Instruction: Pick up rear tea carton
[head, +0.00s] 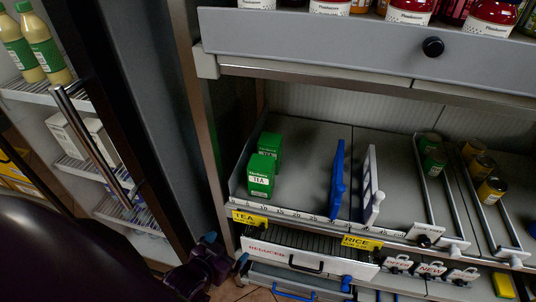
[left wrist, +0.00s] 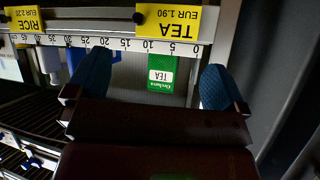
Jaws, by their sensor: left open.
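Two green tea cartons stand one behind the other at the left end of the shelf. The rear tea carton (head: 270,142) is partly hidden by the front tea carton (head: 261,174) in the head view. My left gripper (head: 226,249) is open and empty, low in front of the shelf's left end, below and apart from the cartons. In the left wrist view, which is upside down, a green carton marked TEA (left wrist: 164,74) shows between the open left gripper's (left wrist: 148,90) blue fingertips, beyond the shelf edge. My right gripper is not in view.
A yellow TEA tag (head: 249,218) and a scale strip line the shelf's front edge. A blue divider (head: 337,180) and a white one (head: 371,186) stand to the right, with cans (head: 433,160) beyond. A grey drawer (head: 330,44) overhangs above. A fridge handle (head: 92,145) is at left.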

